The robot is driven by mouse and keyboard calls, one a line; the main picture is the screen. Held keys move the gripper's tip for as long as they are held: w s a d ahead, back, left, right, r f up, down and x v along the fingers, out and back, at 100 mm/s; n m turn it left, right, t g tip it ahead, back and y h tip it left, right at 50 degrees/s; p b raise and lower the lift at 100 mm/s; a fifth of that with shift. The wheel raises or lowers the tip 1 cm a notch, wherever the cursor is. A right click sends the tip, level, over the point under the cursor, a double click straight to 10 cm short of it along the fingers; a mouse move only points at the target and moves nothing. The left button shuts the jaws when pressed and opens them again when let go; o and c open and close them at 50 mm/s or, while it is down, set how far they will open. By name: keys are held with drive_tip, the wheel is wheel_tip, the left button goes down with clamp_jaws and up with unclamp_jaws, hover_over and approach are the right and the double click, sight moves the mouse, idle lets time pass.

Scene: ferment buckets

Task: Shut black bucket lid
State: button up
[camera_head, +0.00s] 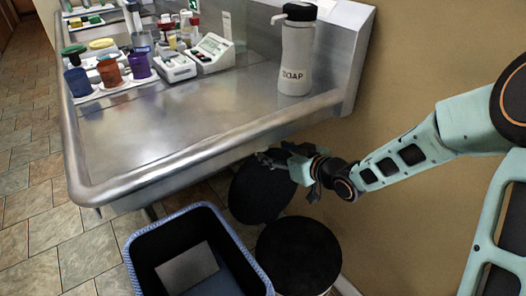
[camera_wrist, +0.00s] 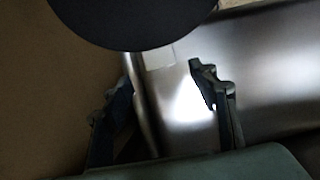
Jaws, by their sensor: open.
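The black lid (camera_head: 258,192) is a dark round disc, tilted up under the front edge of the metal counter in the head view. Below and right of it is a round black bucket top (camera_head: 298,256); I cannot tell whether this is a dark opening or a closed surface. My gripper (camera_head: 288,170) is at the upper right of the tilted lid, beneath the counter edge. In the wrist view my gripper (camera_wrist: 165,95) has its fingers apart with nothing held between them. A black disc (camera_wrist: 135,18) shows beyond them at the top; contact cannot be told.
A blue-rimmed bin (camera_head: 138,262) stands left of the bucket. The metal counter (camera_head: 190,115) overhangs the lid and carries a soap bottle (camera_head: 297,55), white instruments (camera_head: 212,52) and coloured cups (camera_head: 110,72). A tan wall (camera_head: 420,70) is close on the right. Tiled floor is free at left.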

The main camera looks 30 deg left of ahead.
drive_tip(key=b+x, duration=0.1)
drive_tip(key=x, duration=0.6)
drive_tip(key=shift+f+b, duration=0.1)
drive_tip(key=shift+b, duration=0.25)
clamp_jaws()
